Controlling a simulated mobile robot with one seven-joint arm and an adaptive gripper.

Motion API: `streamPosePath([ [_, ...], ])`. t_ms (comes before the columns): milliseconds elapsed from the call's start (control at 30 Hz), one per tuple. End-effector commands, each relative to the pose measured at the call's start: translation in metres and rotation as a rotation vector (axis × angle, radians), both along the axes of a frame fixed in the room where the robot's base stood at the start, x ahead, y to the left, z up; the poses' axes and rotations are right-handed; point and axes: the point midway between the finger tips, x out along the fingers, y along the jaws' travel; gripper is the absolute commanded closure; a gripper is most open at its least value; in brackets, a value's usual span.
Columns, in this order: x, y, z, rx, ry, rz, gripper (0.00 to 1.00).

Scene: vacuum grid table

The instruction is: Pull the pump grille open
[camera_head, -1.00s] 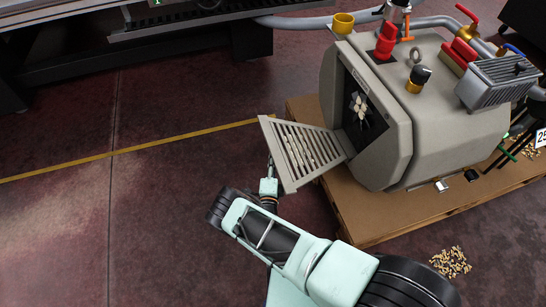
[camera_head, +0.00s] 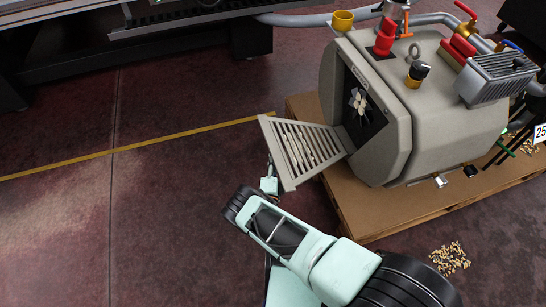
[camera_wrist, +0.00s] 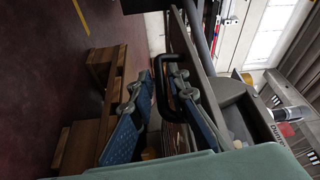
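The pump grille (camera_head: 300,150) is a grey slatted panel that stands swung out from the left face of the beige pump (camera_head: 440,110). Pale scraps lie against its slats, and the pump's dark opening (camera_head: 362,104) shows behind it. In the wrist view a black loop handle (camera_wrist: 166,95) sticks out from the grille's panel (camera_wrist: 197,48). My gripper (camera_wrist: 166,78) has its two blue fingers apart, with the handle's bar between them. The right finger is on the panel side of the bar, the left finger outside it. In the head view my gripper (camera_head: 269,184) is partly hidden at the grille's lower left edge.
The pump stands on a brown pallet (camera_head: 375,212). Small brass-coloured pieces (camera_head: 450,258) lie on the floor at the lower right. A dark machine (camera_head: 140,45) stands along the back. The floor left of the grille is clear apart from a yellow line (camera_head: 150,143).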

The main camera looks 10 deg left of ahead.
Motion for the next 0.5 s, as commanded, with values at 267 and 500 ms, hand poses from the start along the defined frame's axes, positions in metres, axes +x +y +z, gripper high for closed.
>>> streamPosePath([
  [267,0.001,-0.006,0.001,-0.003,0.001,-0.013,0.84],
  [500,0.001,-0.005,0.021,-0.004,-0.001,-0.010,0.84],
])
